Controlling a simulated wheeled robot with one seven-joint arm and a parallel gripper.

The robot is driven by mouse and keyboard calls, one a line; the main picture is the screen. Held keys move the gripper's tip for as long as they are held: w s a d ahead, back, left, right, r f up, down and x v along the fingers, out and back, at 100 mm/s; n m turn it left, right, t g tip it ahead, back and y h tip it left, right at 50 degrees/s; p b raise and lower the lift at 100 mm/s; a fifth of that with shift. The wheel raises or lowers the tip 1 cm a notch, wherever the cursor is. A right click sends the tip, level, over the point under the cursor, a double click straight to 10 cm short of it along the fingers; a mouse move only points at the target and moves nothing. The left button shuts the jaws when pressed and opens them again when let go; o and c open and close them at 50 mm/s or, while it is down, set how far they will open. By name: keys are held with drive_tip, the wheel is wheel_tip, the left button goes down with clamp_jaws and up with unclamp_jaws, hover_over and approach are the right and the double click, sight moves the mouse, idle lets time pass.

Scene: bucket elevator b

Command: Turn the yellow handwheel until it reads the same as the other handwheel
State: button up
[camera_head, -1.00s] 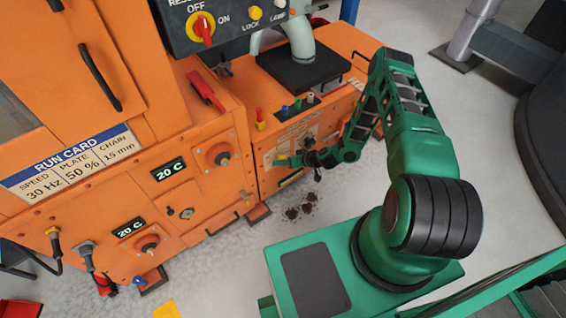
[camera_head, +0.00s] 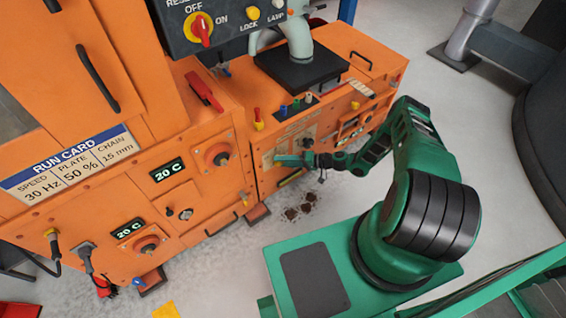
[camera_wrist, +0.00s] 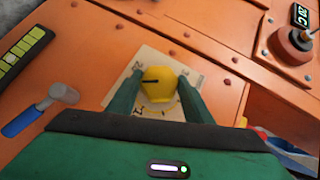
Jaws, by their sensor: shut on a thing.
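The yellow handwheel (camera_wrist: 160,86) sits on a cream dial plate (camera_wrist: 150,58) on the orange panel in the wrist view. In the head view my gripper (camera_head: 287,160) reaches the lower front of the middle orange cabinet and hides the wheel. I cannot make out the other handwheel's reading in either view.
A blue-handled lever (camera_wrist: 25,122) and a green bar gauge (camera_wrist: 22,55) lie left of the dial in the wrist view. A round knob (camera_head: 217,154) and 20 C displays (camera_head: 168,170) are on the left cabinet. Dark clumps (camera_head: 298,210) lie on the floor.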

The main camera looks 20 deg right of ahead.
drive_tip(key=shift+d+f, duration=0.15)
drive_tip(key=shift+f, duration=0.05)
idle(0.4)
drive_tip(key=o, duration=1)
drive_tip(key=shift+r, duration=0.1)
drive_tip(key=v, duration=1)
drive_tip(key=shift+d, duration=0.25)
drive_tip(key=shift+s, duration=0.15)
